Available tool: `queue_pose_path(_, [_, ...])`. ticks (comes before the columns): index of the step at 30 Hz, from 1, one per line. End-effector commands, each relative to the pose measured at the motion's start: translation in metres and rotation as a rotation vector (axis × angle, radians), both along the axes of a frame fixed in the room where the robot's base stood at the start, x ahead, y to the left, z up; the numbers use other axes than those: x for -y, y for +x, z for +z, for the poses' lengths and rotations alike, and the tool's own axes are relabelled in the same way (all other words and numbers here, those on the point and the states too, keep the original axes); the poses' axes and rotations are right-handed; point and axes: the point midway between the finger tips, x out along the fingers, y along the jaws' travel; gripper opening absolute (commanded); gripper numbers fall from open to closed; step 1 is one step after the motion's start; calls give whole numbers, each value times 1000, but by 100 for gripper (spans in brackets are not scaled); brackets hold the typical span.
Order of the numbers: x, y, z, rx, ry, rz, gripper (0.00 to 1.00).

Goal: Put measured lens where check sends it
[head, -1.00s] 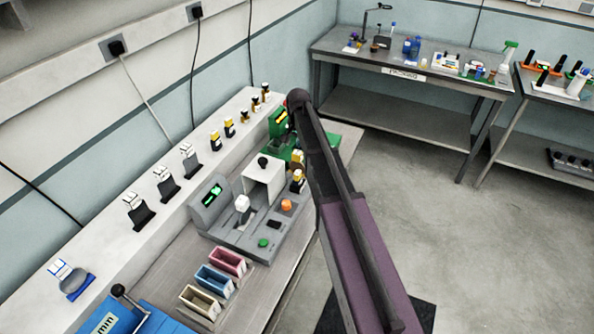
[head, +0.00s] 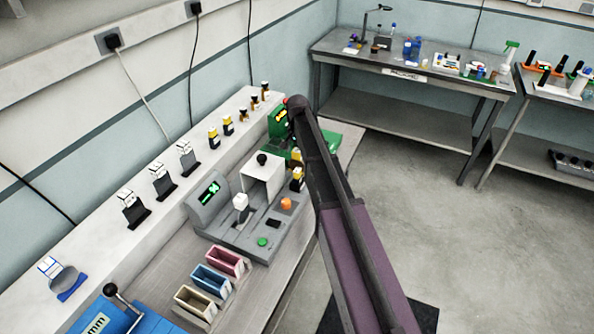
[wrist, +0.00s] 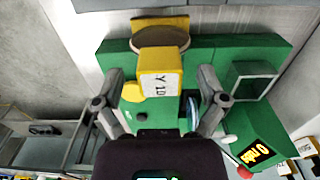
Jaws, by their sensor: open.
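In the wrist view a yellow lens holder (wrist: 160,70) with a white label reading "Y 1D" stands at the green device (wrist: 262,60). A round brownish disc (wrist: 160,38) shows behind the label, with a yellow part beyond it. My gripper (wrist: 160,88) is open, its grey fingers on either side of the yellow holder; I cannot tell whether they touch it. The green device's display (wrist: 255,153) shows yellow characters starting with 0. In the head view my arm hides much of the green device (head: 279,120), and my gripper is hidden there.
A grey device (head: 215,225) with a green-lit display stands left of my arm. Red (head: 229,262), blue (head: 211,279) and tan (head: 195,303) bins sit nearer. Several lens holders line the white ledge (head: 95,240). A blue device (head: 95,318) is at the lower left.

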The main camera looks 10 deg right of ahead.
Motion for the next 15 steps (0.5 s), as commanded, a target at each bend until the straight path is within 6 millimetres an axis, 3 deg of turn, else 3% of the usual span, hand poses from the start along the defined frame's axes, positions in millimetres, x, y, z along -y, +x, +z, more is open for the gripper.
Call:
queue_pose_path(6, [0, 0, -15, 0, 0, 0, 91])
queue_pose_path(15, [0, 0, -15, 0, 0, 0, 91])
